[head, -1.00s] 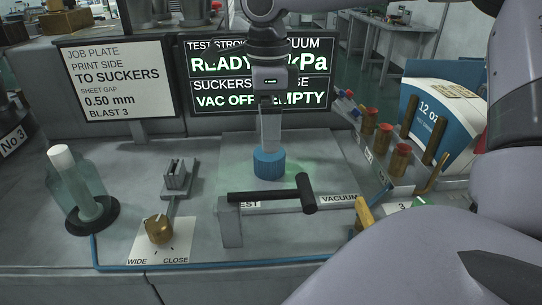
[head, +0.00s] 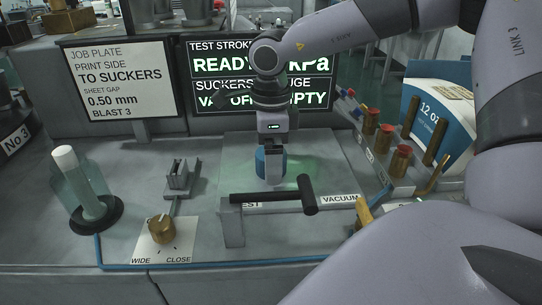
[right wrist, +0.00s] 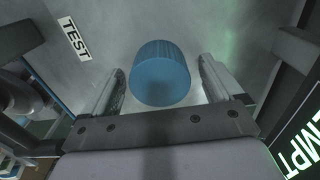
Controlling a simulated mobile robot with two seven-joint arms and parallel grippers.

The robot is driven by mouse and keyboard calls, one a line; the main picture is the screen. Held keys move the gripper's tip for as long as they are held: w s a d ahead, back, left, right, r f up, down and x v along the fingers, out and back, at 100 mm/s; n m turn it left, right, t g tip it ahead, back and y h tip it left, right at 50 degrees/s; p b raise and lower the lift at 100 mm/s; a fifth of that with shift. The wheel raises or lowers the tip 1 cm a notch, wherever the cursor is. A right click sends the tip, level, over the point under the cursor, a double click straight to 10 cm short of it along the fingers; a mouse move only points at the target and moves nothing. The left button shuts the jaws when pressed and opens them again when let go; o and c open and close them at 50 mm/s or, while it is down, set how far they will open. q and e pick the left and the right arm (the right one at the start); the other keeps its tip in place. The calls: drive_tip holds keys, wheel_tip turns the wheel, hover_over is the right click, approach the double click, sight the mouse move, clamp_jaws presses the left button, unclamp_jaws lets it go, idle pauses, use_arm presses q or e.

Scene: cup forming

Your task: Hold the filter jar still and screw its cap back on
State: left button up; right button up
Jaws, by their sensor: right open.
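The filter jar (head: 80,190) is clear, with a white filter inside, and stands uncapped in a dark ring (head: 98,217) at the left of the bench. The blue ribbed cap (right wrist: 160,75) lies on the grey plate in the middle of the bench. My right gripper (right wrist: 161,66) is open with one finger on each side of the cap, and gaps show at both sides. In the head view that gripper (head: 271,170) hides much of the cap (head: 260,160). My left gripper is not in view.
A black T-shaped handle (head: 275,197) stands in front of the plate. A brass knob (head: 161,229) and a small slotted block (head: 180,180) lie between jar and plate. Red-topped posts (head: 383,138) stand right of the plate. A job sign (head: 118,80) and a display (head: 215,65) stand behind.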

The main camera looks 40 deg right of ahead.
drive_tip(key=c, duration=1.1)
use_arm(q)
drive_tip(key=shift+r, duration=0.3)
use_arm(e)
wheel_tip(320, 180, up, 20)
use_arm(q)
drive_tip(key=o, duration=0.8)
